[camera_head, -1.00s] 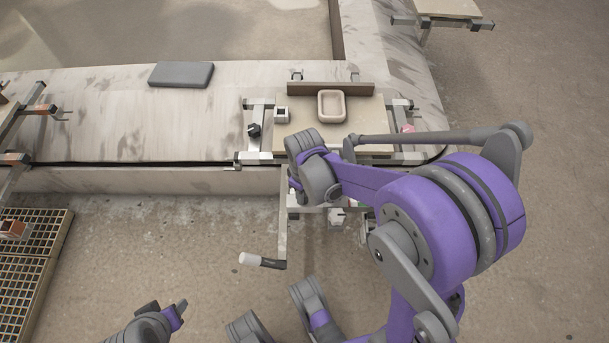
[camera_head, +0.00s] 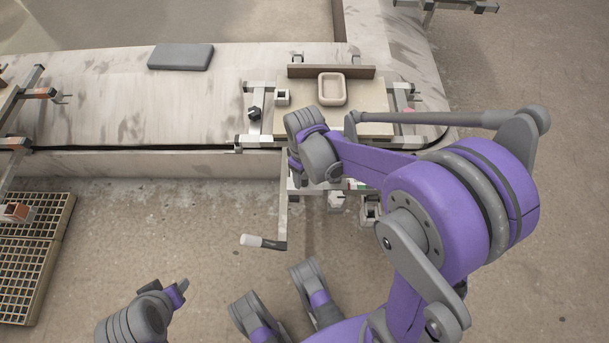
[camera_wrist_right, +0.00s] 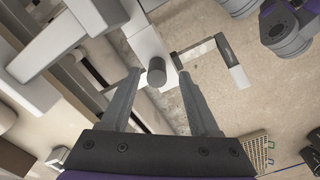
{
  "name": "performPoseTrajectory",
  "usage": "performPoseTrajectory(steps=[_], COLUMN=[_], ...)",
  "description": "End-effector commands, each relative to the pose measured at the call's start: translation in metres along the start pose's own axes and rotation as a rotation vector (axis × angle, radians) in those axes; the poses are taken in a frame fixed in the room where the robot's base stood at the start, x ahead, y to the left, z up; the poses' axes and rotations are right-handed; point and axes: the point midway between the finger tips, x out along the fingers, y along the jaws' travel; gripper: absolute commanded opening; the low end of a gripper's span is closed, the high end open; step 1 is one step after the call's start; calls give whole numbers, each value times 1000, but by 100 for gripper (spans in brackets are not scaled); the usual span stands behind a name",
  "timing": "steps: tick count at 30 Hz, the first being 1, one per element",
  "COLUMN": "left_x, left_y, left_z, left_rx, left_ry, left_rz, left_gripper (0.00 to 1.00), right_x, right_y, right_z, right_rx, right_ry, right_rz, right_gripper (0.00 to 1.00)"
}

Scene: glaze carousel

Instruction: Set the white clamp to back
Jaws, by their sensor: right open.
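My right gripper (camera_wrist_right: 159,74) is open in the wrist view, its two fingers on either side of a grey round knob (camera_wrist_right: 156,74) on a pale bar. I cannot tell whether the fingers touch the knob. In the head view, my right wrist hides the fingertips at the front edge of the carousel station (camera_head: 262,141). A small white block (camera_head: 336,198) shows below the station, just beyond my wrist. It may be the white clamp, but I cannot tell for sure. My left gripper (camera_head: 178,291) seems to be at the bottom left, away from the station, its jaws unclear.
A crank arm with a white-ended handle (camera_head: 252,240) hangs out in front of the station; it also shows in the wrist view (camera_wrist_right: 235,73). A beige dish (camera_head: 332,89) sits on the station board. A slotted grate (camera_head: 30,255) lies at left.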

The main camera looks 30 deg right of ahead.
Motion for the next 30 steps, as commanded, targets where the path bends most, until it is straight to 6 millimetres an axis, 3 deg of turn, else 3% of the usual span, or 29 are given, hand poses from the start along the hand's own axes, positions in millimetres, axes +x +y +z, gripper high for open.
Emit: performPoseTrajectory(steps=[1, 6, 12, 17, 30], left_x=[-8, -22, -32, -34, -33], left_y=[0, 0, 0, 0, 0], left_z=[-2, -6, -9, -10, -10], left_rx=[0, 0, 0, 0, 0], left_ry=[3, 8, 11, 12, 12], left_rz=[0, 0, 0, 0, 0], left_gripper=[50, 50, 50, 50, 50], right_x=[-15, -51, -79, -88, -88], right_y=[0, 0, -1, -1, -1], right_z=[1, 1, 1, 1, 0], right_rx=[0, 0, 0, 0, 0], right_ry=[1, 1, 0, -1, -1], right_rz=[1, 0, -1, -1, -1], right_gripper=[62, 62, 62, 62, 62])
